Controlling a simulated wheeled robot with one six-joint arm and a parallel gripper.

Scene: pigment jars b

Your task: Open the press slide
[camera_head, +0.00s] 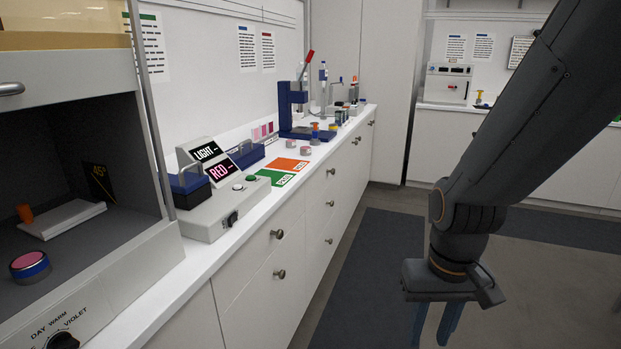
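A blue press (286,108) with a red lever (305,66) stands upright on the white counter, past the colored cards. Its blue base lies low on the counter. The slide is too small to make out, so I cannot tell how it stands. My gripper (434,328) hangs down at the bottom right, over the floor and well away from the press. Its two blue fingers are apart with nothing seen between them; their tips are cut off by the lower edge.
A grey device with LIGHT and RED displays (209,151) stands on the near counter (180,282). Orange and green cards (286,165) lie beyond it. Small jars (338,117) stand behind the press. An open-fronted booth (130,265) fills the left. Floor is clear between the counters.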

